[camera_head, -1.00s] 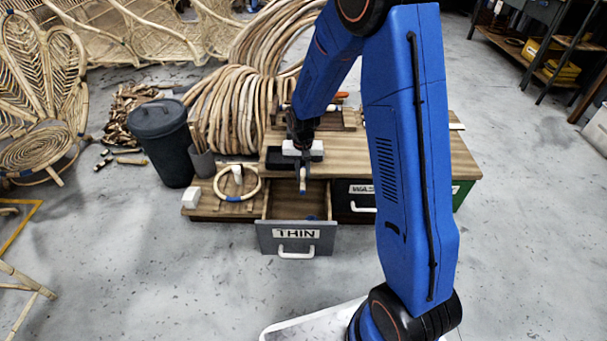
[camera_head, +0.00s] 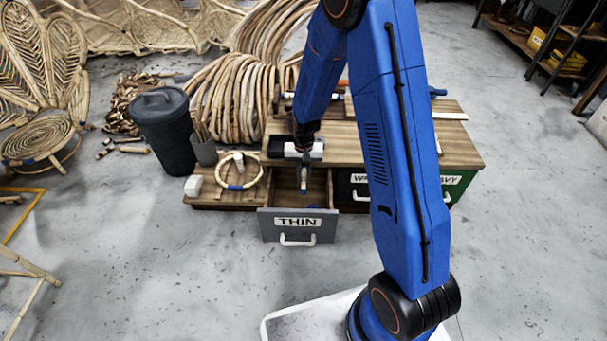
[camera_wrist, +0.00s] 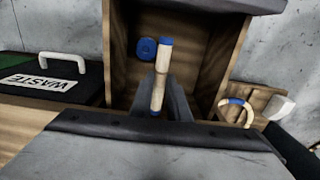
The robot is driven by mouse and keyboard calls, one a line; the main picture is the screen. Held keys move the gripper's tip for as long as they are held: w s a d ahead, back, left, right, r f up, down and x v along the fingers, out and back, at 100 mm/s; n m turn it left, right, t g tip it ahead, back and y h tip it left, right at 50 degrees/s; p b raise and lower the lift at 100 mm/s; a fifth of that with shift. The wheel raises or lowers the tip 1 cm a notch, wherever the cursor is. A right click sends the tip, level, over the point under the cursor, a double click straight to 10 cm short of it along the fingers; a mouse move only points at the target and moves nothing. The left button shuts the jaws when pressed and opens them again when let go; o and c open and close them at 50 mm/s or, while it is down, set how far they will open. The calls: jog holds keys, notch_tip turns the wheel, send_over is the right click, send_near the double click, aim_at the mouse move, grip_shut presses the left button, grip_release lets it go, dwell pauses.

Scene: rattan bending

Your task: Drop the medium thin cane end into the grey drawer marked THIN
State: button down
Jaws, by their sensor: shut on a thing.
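My gripper (camera_head: 303,172) points down over the open grey drawer marked THIN (camera_head: 297,226). It is shut on a short pale cane end (camera_wrist: 160,75) with blue bands at its ends. In the wrist view the cane end stands between the fingers (camera_wrist: 166,103), in front of the drawer's wooden inside. A separate blue-ended piece (camera_wrist: 146,48) lies in the drawer, beside the held piece in the picture. It shows as a small blue spot in the head view (camera_head: 313,206). The gap between the cane end and the drawer floor cannot be told.
A closed drawer marked WASTE (camera_wrist: 40,86) adjoins the open one. A cane ring (camera_head: 240,172) lies on the low board left of the drawer, near a white block (camera_head: 193,186). A dark bin (camera_head: 166,135) stands further left. The floor in front is clear.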

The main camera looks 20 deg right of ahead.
aim_at(304, 178)
jog(key=c, duration=1.6)
grip_release()
jog(key=shift+r, duration=0.1)
notch_tip(304, 178, up, 17)
jog(key=shift+r, duration=0.1)
